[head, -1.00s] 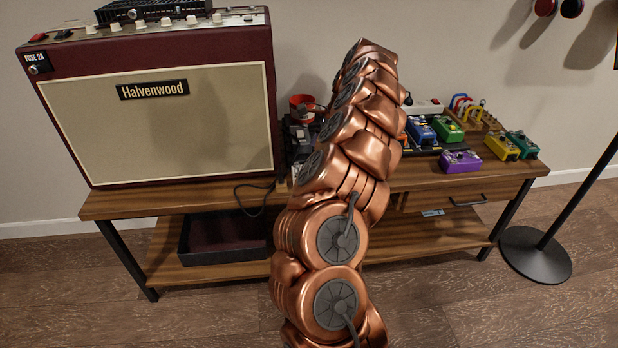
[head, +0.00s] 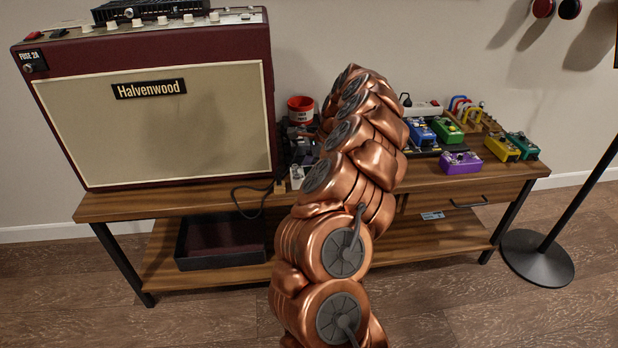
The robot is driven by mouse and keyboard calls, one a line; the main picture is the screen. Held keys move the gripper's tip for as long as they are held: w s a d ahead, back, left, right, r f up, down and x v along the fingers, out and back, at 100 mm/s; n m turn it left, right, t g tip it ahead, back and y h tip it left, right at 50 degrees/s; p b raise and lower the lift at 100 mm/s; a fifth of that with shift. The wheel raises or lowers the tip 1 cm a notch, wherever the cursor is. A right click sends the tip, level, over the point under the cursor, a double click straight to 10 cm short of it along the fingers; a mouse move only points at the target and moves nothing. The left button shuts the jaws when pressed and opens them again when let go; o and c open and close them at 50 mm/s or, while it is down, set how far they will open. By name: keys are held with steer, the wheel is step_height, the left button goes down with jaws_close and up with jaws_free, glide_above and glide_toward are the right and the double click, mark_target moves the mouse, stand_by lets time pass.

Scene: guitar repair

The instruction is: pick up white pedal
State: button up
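My copper arm rises through the middle of the head view and leans away over the table (head: 180,203). My gripper is hidden behind the arm, so its fingers and anything between them do not show. A small whitish thing (head: 297,174) shows at the table's front edge, just left of my arm. It may be the white pedal, but it is too small and partly covered to be sure.
A large amplifier (head: 150,125) fills the table's left side. A red cup (head: 300,109) stands behind dark gear. Right of my arm are blue (head: 419,131), green (head: 448,129), purple (head: 460,162), yellow (head: 501,147) and teal (head: 523,145) pedals. A stand (head: 538,258) is at the right.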

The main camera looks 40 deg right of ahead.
steer(key=c, duration=1.3)
steer(key=shift+c, duration=0.5)
steer(key=shift+r, duration=0.15)
